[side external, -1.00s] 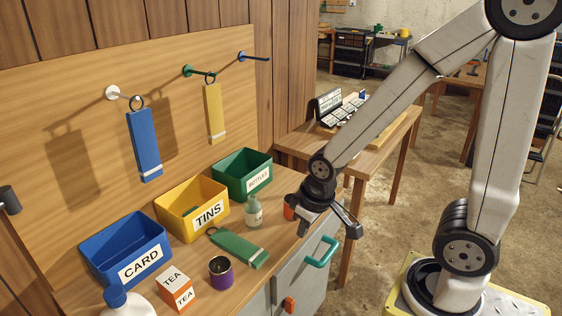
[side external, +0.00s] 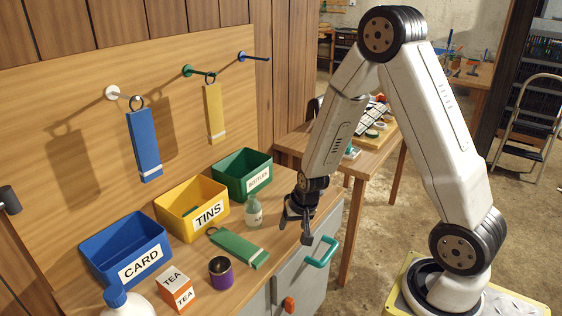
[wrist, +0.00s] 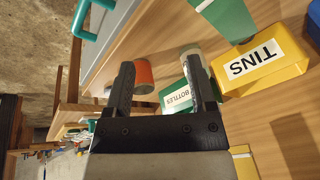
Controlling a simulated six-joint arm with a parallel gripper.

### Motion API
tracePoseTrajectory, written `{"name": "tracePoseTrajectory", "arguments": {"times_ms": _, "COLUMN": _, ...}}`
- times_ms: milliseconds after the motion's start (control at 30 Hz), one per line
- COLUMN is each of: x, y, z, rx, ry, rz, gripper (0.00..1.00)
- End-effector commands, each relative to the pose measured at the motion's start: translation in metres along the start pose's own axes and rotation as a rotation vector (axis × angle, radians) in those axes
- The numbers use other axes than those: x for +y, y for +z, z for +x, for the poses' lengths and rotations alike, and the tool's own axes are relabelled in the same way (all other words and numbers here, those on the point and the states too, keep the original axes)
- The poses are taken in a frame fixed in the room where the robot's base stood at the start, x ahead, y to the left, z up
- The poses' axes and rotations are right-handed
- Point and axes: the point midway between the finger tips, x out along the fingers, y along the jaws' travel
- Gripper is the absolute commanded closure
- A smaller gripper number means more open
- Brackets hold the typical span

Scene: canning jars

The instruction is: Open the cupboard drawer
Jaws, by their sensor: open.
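The grey cupboard front (side external: 296,270) is below the wooden worktop. It carries a teal bar handle (side external: 322,252) and, lower down, an orange handle (side external: 289,305). The front looks closed; I cannot tell which handle belongs to the drawer. My gripper (side external: 296,227) is open above the worktop's front edge, left of and a little higher than the teal handle, not touching it. In the wrist view, my fingers (wrist: 158,85) are apart, and the teal handle (wrist: 82,22) is at the upper left, outside them.
An orange cylinder (wrist: 144,76) shows between my fingers in the wrist view. A pale bottle (side external: 253,213), a green tag (side external: 239,248), a purple tin (side external: 221,272) and a tea box (side external: 178,289) stand or lie nearby. Green, yellow and blue bins (side external: 125,248) line the back.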

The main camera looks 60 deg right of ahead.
Motion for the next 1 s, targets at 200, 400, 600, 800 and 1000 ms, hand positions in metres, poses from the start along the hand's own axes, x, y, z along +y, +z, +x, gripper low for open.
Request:
{"name": "tracePoseTrajectory", "arguments": {"times_ms": 200, "x": 0.036, "y": -0.018, "z": 0.049, "rx": 0.049, "ry": 0.052, "rz": 0.237, "gripper": 0.29}}
{"name": "tracePoseTrajectory", "arguments": {"times_ms": 400, "x": 0.076, "y": -0.026, "z": 0.091, "rx": 0.107, "ry": 0.109, "rz": 0.444, "gripper": 0.29}}
{"name": "tracePoseTrajectory", "arguments": {"times_ms": 600, "x": 0.119, "y": -0.024, "z": 0.129, "rx": 0.168, "ry": 0.174, "rz": 0.629, "gripper": 0.29}}
{"name": "tracePoseTrajectory", "arguments": {"times_ms": 800, "x": 0.153, "y": -0.016, "z": 0.155, "rx": 0.219, "ry": 0.229, "rz": 0.763, "gripper": 0.29}}
{"name": "tracePoseTrajectory", "arguments": {"times_ms": 1000, "x": 0.168, "y": -0.013, "z": 0.164, "rx": 0.243, "ry": 0.253, "rz": 0.818, "gripper": 0.29}}
